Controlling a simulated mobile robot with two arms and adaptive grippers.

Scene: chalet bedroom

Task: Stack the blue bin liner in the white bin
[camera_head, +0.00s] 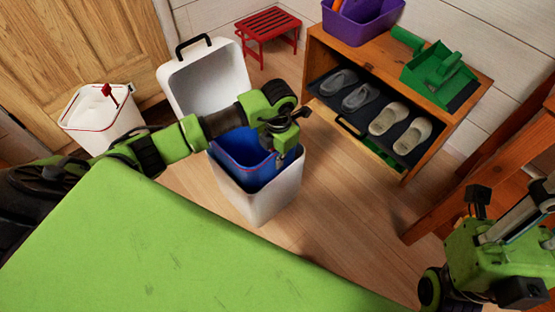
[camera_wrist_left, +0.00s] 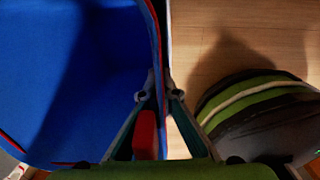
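The white bin (camera_head: 256,204) stands on the floor with its lid (camera_head: 205,75) open towards the back left. The blue bin liner (camera_head: 240,151) has a red rim and sits partly inside the bin, its top showing above the bin's front rim. My left gripper (camera_head: 284,141) is at the liner's right rim. In the left wrist view, my left gripper (camera_wrist_left: 161,94) has its fingertips close together on either side of the red-edged wall of the liner (camera_wrist_left: 70,80). A red piece lies between the fingers. My right arm shows at lower right; its fingers cannot be made out.
A green surface (camera_head: 150,255) fills the lower left. A smaller white bin (camera_head: 100,122) stands at left by the wooden door. A wooden shoe rack (camera_head: 322,65) with slippers and a red stool (camera_head: 268,24) stand behind. Floor is clear right of the bin.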

